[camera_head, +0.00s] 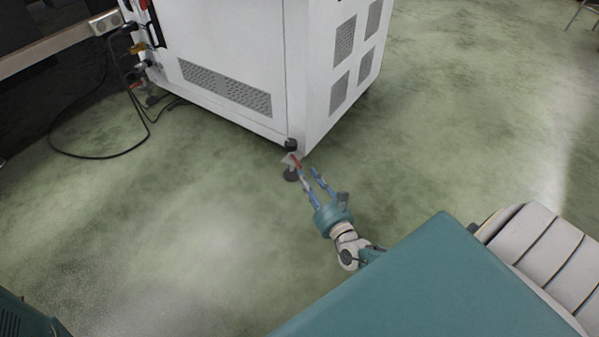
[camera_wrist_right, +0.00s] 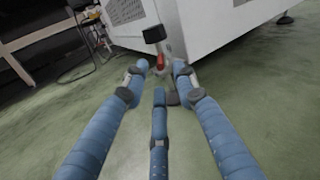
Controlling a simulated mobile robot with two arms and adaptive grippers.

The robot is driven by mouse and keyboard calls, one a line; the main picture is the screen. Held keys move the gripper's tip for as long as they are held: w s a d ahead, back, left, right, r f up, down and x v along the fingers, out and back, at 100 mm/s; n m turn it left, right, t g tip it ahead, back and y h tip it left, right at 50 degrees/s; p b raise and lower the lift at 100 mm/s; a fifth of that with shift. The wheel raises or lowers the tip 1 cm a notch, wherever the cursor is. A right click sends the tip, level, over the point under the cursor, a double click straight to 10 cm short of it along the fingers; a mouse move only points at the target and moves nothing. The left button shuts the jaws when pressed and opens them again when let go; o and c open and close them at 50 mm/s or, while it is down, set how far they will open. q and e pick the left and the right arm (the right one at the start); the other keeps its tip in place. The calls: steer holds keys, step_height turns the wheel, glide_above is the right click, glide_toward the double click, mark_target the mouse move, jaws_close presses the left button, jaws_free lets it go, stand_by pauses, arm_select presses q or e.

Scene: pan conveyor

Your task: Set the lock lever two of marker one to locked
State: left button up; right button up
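The red lock lever (camera_head: 296,160) is at the lower near corner of the white machine (camera_head: 235,55), just above a dark foot (camera_head: 291,175). In the right wrist view the red lever (camera_wrist_right: 158,74) lies ahead, between the blue fingertips as seen from the wrist. My right gripper (camera_head: 309,175) has its blue fingers spread and reaches toward the lever from the lower right. The gripper (camera_wrist_right: 160,75) is open and appears empty. Whether a fingertip touches the lever cannot be told. No marker label can be read. My left gripper is out of view.
A black cable (camera_head: 95,156) lies on the floor at left. The green floor (camera_head: 180,210) is clear around the corner.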

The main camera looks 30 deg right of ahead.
mark_target(300, 167)
steer(key=w, duration=0.1)
steer(key=w+b, duration=0.1)
steer(key=w, duration=0.3)
steer(key=shift+w+d+b, duration=0.15)
steer(key=shift+d+b, duration=0.25)
jaws_close()
